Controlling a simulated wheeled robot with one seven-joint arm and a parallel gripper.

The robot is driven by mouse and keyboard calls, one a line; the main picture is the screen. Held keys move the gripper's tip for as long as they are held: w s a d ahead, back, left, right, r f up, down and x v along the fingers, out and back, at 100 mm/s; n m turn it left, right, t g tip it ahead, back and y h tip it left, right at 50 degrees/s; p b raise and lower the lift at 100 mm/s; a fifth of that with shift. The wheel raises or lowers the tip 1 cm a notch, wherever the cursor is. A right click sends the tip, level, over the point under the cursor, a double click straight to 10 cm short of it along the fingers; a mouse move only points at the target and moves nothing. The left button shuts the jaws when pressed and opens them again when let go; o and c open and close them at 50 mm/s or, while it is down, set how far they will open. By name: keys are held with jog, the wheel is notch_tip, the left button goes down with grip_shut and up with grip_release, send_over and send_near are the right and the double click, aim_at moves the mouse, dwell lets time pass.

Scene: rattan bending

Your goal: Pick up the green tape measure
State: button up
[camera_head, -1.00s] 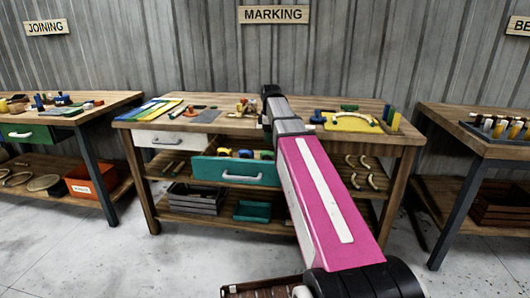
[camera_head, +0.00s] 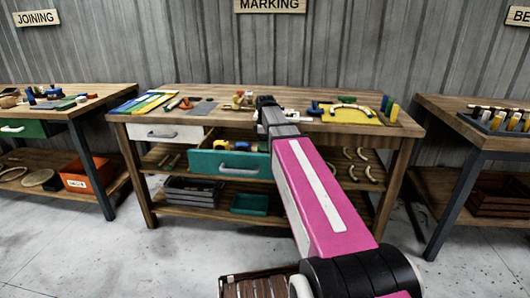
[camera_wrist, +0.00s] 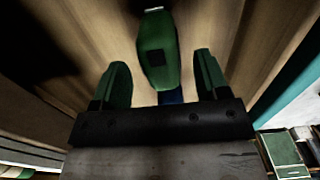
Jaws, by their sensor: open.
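In the wrist view a green rounded body with a dark square patch and a pale tip, apparently the green tape measure (camera_wrist: 152,38), lies ahead of my gripper (camera_wrist: 160,75). My gripper is open. One finger shows on each side of the tape measure's near end, with a visible gap on both sides. A small blue thing (camera_wrist: 171,97) shows just below it, partly hidden by the gripper's body. In the head view the open teal drawer (camera_head: 212,166) holds several small coloured items. My gripper's fingers are hidden there behind my arm.
Wooden drawer walls run close on both sides in the wrist view, with a teal panel (camera_wrist: 299,80) at the right. The workbench top (camera_head: 225,116) above the drawer carries coloured strips, tools and a yellow mat (camera_head: 345,116). A dark crate (camera_head: 192,191) stands on the lower shelf.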

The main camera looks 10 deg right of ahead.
jog(key=shift+f, duration=1.45)
jog(key=c, duration=1.1)
jog(key=shift+r, duration=0.1)
jog(key=shift+c, duration=0.2)
